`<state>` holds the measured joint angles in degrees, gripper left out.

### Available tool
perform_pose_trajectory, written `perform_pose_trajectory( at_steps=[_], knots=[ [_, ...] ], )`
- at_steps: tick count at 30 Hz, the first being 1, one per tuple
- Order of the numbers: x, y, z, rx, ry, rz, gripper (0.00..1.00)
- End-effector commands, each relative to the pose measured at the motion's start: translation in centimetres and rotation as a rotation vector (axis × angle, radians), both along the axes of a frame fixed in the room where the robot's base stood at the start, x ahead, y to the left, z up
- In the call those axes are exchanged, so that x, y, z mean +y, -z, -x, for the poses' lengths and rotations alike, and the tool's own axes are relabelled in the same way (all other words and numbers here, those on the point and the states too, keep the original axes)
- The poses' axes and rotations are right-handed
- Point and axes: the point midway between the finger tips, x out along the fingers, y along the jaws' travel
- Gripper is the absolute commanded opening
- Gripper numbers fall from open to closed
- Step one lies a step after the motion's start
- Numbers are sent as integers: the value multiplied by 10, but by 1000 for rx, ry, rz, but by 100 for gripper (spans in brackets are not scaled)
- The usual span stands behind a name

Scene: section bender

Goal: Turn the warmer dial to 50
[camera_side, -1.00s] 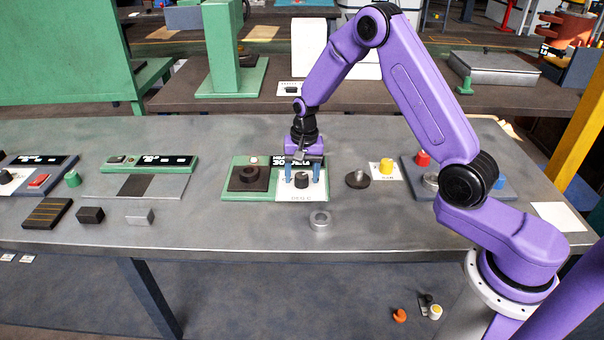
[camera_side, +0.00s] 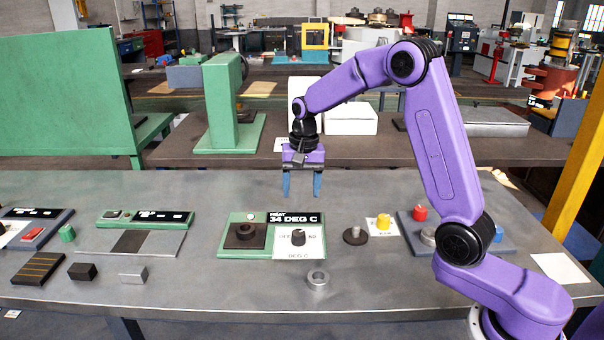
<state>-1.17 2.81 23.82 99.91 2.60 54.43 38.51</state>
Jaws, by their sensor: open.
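The warmer (camera_side: 230,248) is a green panel on the bench with a dark square plate carrying a black ring (camera_side: 245,231) on its left. Its display (camera_side: 294,219) reads "HEAT 34 DEG C". The black dial (camera_side: 298,237) stands on a white scale card marked "DEG C" on the right side of the panel. The dial's exact pointing is too small to read. My gripper (camera_side: 302,194) is open and empty, fingers pointing down. It hangs above the dial, clear of it, with nothing between its blue fingers.
A metal ring (camera_side: 318,279) lies in front of the warmer. A black knob (camera_side: 355,235), a yellow knob (camera_side: 383,222) and a board with a red knob (camera_side: 420,213) stand to its right. A second green panel (camera_side: 150,218) lies left. Dark and light blocks lie at the front left.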

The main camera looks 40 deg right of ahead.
Motion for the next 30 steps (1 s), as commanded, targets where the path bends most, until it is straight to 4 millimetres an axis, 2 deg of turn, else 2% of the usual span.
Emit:
perform_pose_trajectory(
  at_steps=[3, 7, 21, 26, 30],
  knots=[
    [-1, -19, 0, -4, 0, 0, 66],
    [-1, -31, 1, -1, 1, 1, 66],
    [-1, -37, 2, 0, -3, 0, 66],
    [12, -39, 10, -1, -77, 3, 66],
    [34, -42, 29, -4, -223, 8, 66]
  ],
)
